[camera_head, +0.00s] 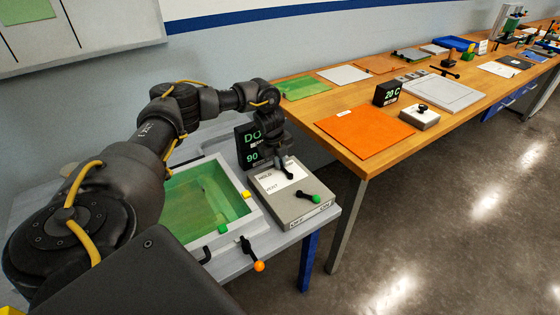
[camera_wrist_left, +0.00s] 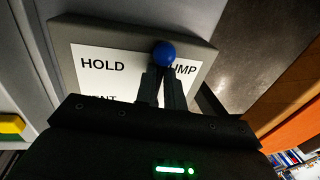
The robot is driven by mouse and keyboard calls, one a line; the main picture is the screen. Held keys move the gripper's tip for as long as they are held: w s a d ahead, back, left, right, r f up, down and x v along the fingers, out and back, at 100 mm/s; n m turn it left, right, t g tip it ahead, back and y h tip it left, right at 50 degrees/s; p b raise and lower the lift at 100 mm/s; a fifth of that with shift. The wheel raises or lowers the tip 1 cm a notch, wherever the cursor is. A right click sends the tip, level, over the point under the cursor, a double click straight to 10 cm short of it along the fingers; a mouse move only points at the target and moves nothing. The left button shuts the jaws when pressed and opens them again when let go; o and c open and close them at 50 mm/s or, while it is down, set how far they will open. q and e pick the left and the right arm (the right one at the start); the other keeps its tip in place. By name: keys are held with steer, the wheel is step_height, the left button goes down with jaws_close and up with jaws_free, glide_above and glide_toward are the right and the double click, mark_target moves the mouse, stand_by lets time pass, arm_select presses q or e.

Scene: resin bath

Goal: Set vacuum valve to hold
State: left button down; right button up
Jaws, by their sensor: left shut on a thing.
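The vacuum valve is a grey box (camera_head: 292,212) with a white label reading HOLD and VENT, at the right end of the bath bench in the head view. In the wrist view its label (camera_wrist_left: 98,66) shows HOLD at left, part of PUMP at right and part of VENT below. A blue ball knob (camera_wrist_left: 164,53) covers the start of PUMP. My left gripper (camera_head: 286,170) is over the box, its fingers (camera_wrist_left: 162,86) shut on the blue knob's lever. The lever's lower part is hidden. My right gripper is not in view.
A green-knobbed lever (camera_head: 315,199) sits at the box's front right. A dark display (camera_head: 248,147) stands behind it. The green resin bath (camera_head: 205,200) is left, with an orange-knobbed lever (camera_head: 258,266) at its front. A wooden bench with an orange mat (camera_head: 364,131) lies right.

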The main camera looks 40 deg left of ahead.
mark_target(271, 175)
arm_select(q)
steer(key=shift+s+a+r+n+p, duration=0.15)
steer(key=shift+a+r+n+p, duration=0.25)
steer(key=shift+p, duration=0.2)
steer(key=s+n+p, duration=0.1)
steer(key=n+p, duration=0.2)
steer(key=p, duration=0.1)
steer(key=s+n+y+p, duration=0.1)
steer(key=s+n+p, duration=0.1)
steer(key=p, duration=0.3)
steer(key=shift+n+p, duration=0.3)
steer(key=shift+n, duration=0.2)
steer(key=shift+s+d+f+n+y+p, duration=0.2)
steer(key=shift+s+n+y+p, duration=0.15)
steer(key=shift+n+p, duration=0.5)
steer(key=shift+s+p, duration=0.25)
steer(key=shift+p, duration=0.2)
steer(key=shift+d+f+n, duration=0.1)
steer(key=shift+f+n, duration=0.05)
steer(key=shift+n, duration=0.1)
steer(key=shift+s, duration=0.1)
steer(key=c, duration=1.5)
jaws_free()
steer(key=shift+s, duration=0.15)
